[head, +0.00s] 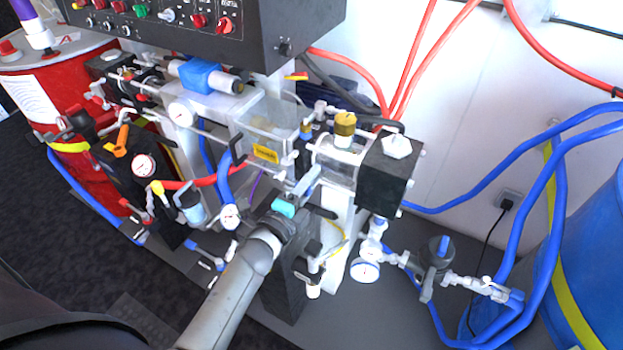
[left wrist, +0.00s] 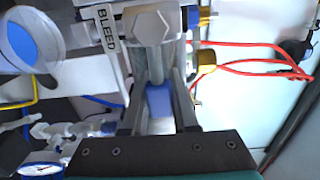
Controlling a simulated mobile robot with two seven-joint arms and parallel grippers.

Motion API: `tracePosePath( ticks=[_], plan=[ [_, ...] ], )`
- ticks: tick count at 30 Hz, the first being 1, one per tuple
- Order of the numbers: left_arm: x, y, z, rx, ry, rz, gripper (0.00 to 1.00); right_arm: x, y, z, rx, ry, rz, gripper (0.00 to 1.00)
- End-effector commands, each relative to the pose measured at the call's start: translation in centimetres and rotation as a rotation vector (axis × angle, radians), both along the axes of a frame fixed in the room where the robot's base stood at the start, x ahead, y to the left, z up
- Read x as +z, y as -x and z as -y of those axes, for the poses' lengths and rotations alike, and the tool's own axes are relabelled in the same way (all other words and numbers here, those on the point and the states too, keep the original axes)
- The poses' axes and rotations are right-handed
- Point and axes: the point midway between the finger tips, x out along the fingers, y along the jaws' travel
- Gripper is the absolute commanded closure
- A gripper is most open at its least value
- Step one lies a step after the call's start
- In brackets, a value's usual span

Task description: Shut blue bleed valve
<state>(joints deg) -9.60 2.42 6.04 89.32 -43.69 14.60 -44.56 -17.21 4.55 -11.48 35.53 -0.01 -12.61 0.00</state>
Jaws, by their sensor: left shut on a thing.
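My left gripper (head: 312,180) reaches up from the bottom of the head view to the front of the machine, below a clear-walled block. In the left wrist view, my left gripper's fingers (left wrist: 160,84) are shut on a blue valve handle (left wrist: 159,102). The handle lies between the two fingers, below a grey metal fitting (left wrist: 150,25). A white label reading BLEED (left wrist: 106,28) is beside that fitting. In the head view the blue handle is hidden by my gripper. My right gripper is not in view.
A black control box (head: 205,30) overhangs the machine at the top. A black block with a white hex fitting (head: 390,175) stands right of my gripper. Pressure gauges (head: 365,270), blue hoses (head: 500,165) and a blue drum (head: 590,240) are at the right. A red drum (head: 85,100) is at the left.

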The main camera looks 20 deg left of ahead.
Motion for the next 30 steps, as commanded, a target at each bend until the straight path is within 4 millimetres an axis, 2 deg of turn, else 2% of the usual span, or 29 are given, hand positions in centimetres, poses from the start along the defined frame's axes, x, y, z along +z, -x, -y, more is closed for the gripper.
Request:
tracePosePath(
  ticks=[2, 3, 11, 22, 26, 30],
  plan=[
    [-0.2, 0.1, 0.0, 0.000, -0.007, -0.004, 1.00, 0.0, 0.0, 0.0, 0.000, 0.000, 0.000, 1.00],
    [-0.2, 0.1, 0.0, 0.000, -0.007, -0.004, 0.70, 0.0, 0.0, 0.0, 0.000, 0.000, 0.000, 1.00],
    [-0.1, 0.0, 0.0, 0.000, -0.004, -0.003, 0.43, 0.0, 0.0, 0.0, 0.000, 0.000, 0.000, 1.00],
    [-0.1, 0.7, -0.1, 0.000, -0.002, -0.002, 0.43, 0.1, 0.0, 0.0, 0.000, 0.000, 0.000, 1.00],
    [-0.1, 2.3, -0.2, 0.001, -0.002, -0.005, 0.43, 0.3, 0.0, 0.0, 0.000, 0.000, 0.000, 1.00],
    [-0.1, 4.9, -0.4, 0.001, -0.002, -0.005, 0.43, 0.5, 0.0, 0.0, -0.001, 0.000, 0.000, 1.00]
  ],
)
